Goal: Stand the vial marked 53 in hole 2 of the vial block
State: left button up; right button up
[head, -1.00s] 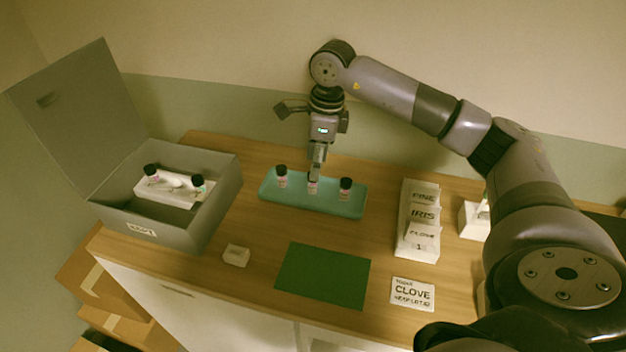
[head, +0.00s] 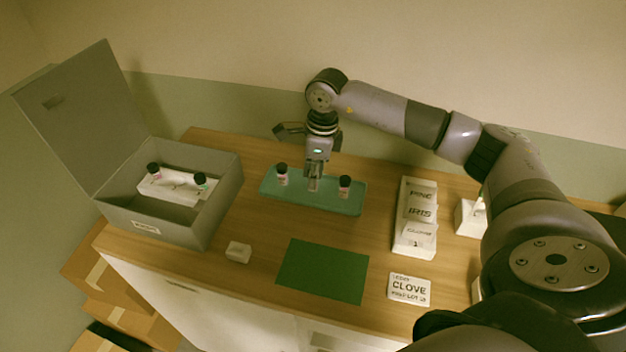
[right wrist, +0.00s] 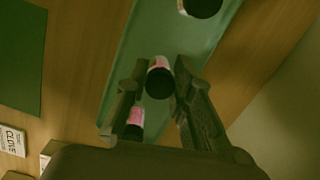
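A teal tray (head: 330,203) holds a row of small dark-capped vials with pink and white labels: a left one (head: 282,176), a right one (head: 345,187) and a middle one. My right gripper (head: 313,186) is down over the middle vial and hides most of it. In the right wrist view the middle vial (right wrist: 159,66) stands between the two fingers, which look open with small gaps beside it. No number can be read. The white vial block (head: 176,190) sits inside the grey box and carries two dark-capped vials near its ends. My left gripper is not in view.
The grey box (head: 222,210) has its lid raised. A green mat (head: 322,271), a small white block (head: 238,252), a CLOVE card (head: 409,289) and a stepped stand with name cards (head: 414,240) are on the wooden table. Bare table lies between box and tray.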

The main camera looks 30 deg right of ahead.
jog(key=c, duration=0.3)
jog(key=shift+r, duration=0.1)
jog(key=shift+r, duration=0.55)
jog(key=shift+r+b, duration=1.45)
jog(key=shift+r, duration=7.95)
